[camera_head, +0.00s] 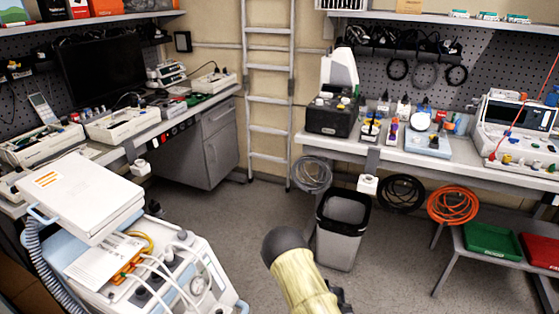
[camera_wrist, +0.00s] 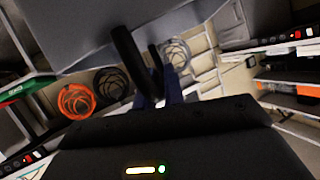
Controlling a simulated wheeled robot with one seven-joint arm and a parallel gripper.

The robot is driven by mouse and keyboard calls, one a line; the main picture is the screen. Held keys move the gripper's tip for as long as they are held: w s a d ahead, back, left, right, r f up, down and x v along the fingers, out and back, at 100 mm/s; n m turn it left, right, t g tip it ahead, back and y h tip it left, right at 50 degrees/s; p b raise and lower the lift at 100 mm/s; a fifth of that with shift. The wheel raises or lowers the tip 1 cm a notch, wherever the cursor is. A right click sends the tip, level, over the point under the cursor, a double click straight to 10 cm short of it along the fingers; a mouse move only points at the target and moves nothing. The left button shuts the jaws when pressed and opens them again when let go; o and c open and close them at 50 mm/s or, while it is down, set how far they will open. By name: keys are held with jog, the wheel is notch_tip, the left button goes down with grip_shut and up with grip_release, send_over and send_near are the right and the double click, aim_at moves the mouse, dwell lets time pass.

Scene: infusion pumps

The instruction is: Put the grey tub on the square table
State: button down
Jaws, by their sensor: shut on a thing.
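In the wrist view my gripper (camera_wrist: 138,40) has its two dark fingers close together against a large plain grey body, which I take to be the grey tub (camera_wrist: 80,30). It fills the upper part of that view, and its full shape is cut off. The tub is not visible in the head view, where my arm (camera_head: 301,285) reaches in from the bottom and hides its own end. A low grey table (camera_head: 461,250), seemingly the square table, stands at the right edge of the head view. Its right part is cut off.
A bin (camera_head: 342,228) stands beside my arm. A loaded cart (camera_head: 200,285) is at lower left. Floor between is clear.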

jog(key=s+r+p, duration=0.3)
jog(key=r+p, duration=1.2)
jog(key=r, duration=0.1)
jog(key=shift+s+p, duration=0.4)
jog(key=f, duration=0.1)
jog(key=s+f, duration=0.1)
jog(key=f, duration=0.3)
jog(key=shift+s+f, duration=0.25)
jog(key=shift+d, duration=0.15)
